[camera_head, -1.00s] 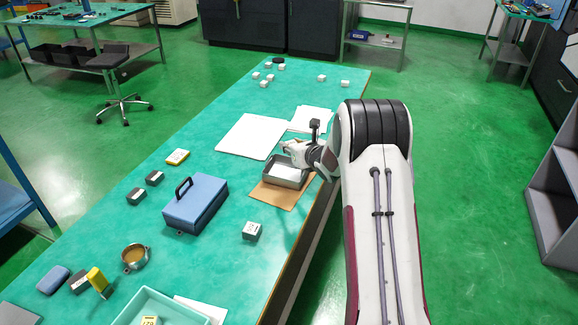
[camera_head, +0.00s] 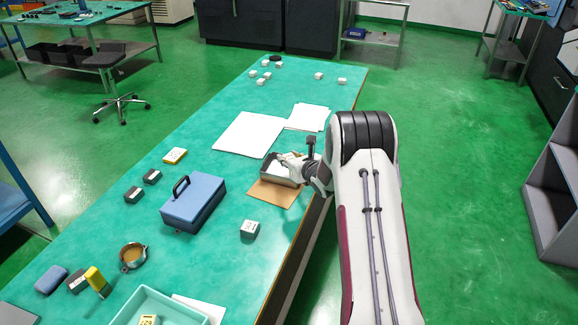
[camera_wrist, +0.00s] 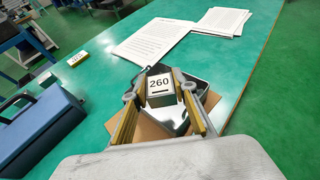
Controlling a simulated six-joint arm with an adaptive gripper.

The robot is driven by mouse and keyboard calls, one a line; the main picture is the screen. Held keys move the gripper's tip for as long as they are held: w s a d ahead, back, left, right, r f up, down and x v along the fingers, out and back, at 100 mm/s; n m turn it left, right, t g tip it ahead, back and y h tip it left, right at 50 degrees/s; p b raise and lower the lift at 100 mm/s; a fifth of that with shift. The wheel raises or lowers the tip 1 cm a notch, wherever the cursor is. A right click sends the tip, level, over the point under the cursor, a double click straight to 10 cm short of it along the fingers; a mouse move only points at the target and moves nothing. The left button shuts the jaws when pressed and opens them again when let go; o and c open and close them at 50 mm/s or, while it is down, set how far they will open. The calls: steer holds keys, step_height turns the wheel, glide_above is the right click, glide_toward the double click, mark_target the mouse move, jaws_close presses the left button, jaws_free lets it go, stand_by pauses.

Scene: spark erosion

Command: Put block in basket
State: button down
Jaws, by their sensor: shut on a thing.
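A block with a white top marked 260 (camera_wrist: 160,86) sits between the fingers of my gripper (camera_wrist: 158,98) in the wrist view. My gripper is shut on it. A shallow grey metal tray, which may be the basket (camera_wrist: 202,88), lies beneath and around the block in that view. In the head view, my gripper (camera_head: 294,164) is over this metal tray (camera_head: 270,176). The block cannot be made out clearly there. Whether the block touches the tray floor is unclear.
The tray lies on brown cardboard (camera_head: 268,195) near the table's right edge. White papers (camera_head: 246,135) lie behind it. A blue box (camera_head: 195,205), a grey block (camera_head: 249,229) and a teal tray (camera_head: 150,297) stand nearer the front. Small white blocks are at the far end.

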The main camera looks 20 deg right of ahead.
steer(key=shift+f, duration=1.6)
steer(key=shift+f, duration=0.2)
steer(key=c, duration=1.6)
jaws_free()
steer(key=shift+r, duration=0.1)
steer(key=shift+s+r, duration=0.1)
steer(key=shift+v, duration=5.9)
steer(key=shift+r, duration=0.15)
